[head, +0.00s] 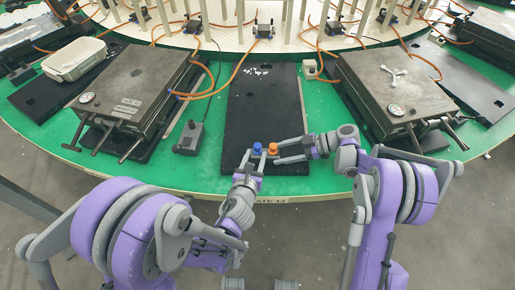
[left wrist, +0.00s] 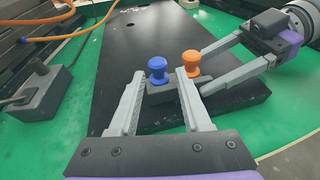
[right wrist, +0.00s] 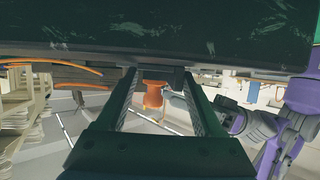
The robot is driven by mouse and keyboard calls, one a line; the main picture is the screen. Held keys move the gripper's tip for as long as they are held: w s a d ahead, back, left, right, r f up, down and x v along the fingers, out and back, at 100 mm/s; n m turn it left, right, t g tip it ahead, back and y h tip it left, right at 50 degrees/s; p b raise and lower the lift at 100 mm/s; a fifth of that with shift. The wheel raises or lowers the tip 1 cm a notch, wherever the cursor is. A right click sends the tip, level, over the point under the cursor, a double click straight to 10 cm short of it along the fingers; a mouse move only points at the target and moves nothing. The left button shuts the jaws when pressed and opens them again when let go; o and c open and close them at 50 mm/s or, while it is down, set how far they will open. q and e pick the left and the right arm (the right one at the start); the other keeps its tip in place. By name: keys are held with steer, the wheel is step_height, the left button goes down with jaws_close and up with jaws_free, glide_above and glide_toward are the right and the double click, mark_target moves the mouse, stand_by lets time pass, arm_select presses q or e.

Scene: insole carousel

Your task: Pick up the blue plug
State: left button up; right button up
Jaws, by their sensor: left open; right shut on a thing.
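The blue plug (head: 257,147) stands upright on a small dark grey block, beside the orange plug (head: 272,148). The grey block (left wrist: 158,92) shows under both plugs in the left wrist view, above the black board. My left gripper (head: 253,158) is open. In the left wrist view its fingers are on either side of the blue plug (left wrist: 157,68), which stands between and just beyond the tips; contact cannot be told. My right gripper (head: 281,151) is shut on the block at the orange plug's end. The right wrist view shows the orange plug (right wrist: 153,95) between its fingers.
The black board (head: 263,105) lies on the green round table (head: 213,75). Large dark machines stand left (head: 135,88) and right (head: 395,85) of it, with orange hoses. A small grey box with a lever (head: 188,138) is left of the board.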

mark_target(257, 149)
arm_select(q)
steer(key=x, duration=0.5)
steer(key=shift+w+a+r, duration=0.15)
steer(key=shift+w, duration=0.1)
jaws_close()
